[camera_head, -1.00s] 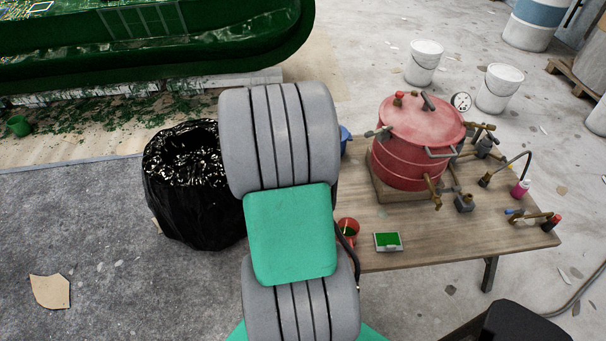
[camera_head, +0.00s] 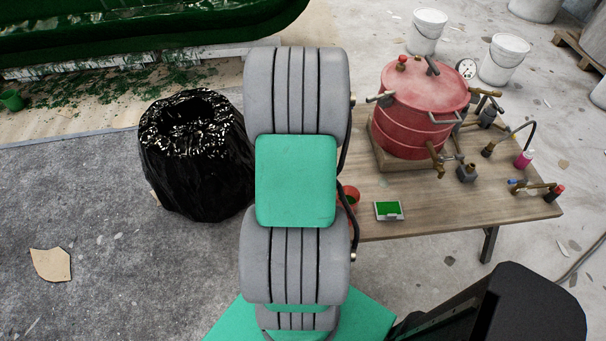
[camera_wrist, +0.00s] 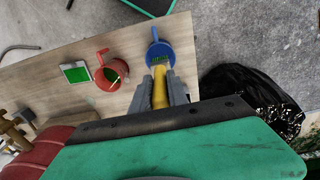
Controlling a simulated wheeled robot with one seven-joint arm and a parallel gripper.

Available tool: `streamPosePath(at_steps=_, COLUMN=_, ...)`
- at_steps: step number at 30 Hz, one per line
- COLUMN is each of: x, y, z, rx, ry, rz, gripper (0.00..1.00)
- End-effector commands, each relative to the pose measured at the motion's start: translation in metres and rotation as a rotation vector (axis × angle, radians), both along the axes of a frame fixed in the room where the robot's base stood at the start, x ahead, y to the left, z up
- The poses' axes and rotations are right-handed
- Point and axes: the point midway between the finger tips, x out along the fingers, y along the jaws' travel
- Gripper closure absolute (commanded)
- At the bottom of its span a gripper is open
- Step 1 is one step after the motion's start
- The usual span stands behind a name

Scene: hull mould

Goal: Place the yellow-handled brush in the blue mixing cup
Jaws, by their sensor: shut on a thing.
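In the wrist view my gripper (camera_wrist: 160,76) is shut on the yellow-handled brush (camera_wrist: 160,92), with the handle between the two grey fingers. The green bristles point away from me toward the blue mixing cup (camera_wrist: 154,34). The bristle end overlaps the near part of the cup in the picture; I cannot tell whether it is inside or above it. The cup stands near the table edge. In the head view my arm hides the gripper, brush and blue cup.
On the wooden table (camera_head: 450,222), a red cup (camera_wrist: 103,62) stands beside the blue one, near a green-screened scale (camera_head: 388,210). A red pressure pot (camera_head: 415,120) fills the back. A black bin bag (camera_head: 195,165) stands on the floor beside the table.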

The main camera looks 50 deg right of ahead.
Motion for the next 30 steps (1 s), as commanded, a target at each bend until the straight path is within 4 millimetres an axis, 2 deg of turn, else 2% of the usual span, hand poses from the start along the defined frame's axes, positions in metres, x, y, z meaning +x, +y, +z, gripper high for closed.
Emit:
streamPosePath(at_steps=1, x=0.0, y=0.0, z=-0.013, rx=0.0, ry=0.0, rz=0.0, gripper=1.0)
streamPosePath(at_steps=3, x=0.0, y=0.0, z=-0.023, rx=0.001, ry=0.001, rz=0.0, gripper=1.0)
streamPosePath(at_steps=15, x=0.0, y=0.0, z=-0.073, rx=0.0, ry=0.0, rz=0.0, gripper=1.0)
streamPosePath(at_steps=20, x=0.0, y=0.0, z=-0.08, rx=0.0, ry=0.0, rz=0.0, gripper=1.0)
streamPosePath(at_steps=28, x=0.0, y=0.0, z=-0.08, rx=0.0, ry=0.0, rz=0.0, gripper=1.0)
streamPosePath(at_steps=29, x=0.0, y=0.0, z=-0.08, rx=0.001, ry=0.001, rz=0.0, gripper=0.79)
streamPosePath(at_steps=30, x=0.0, y=0.0, z=-0.08, rx=0.001, ry=0.001, rz=0.0, gripper=0.75)
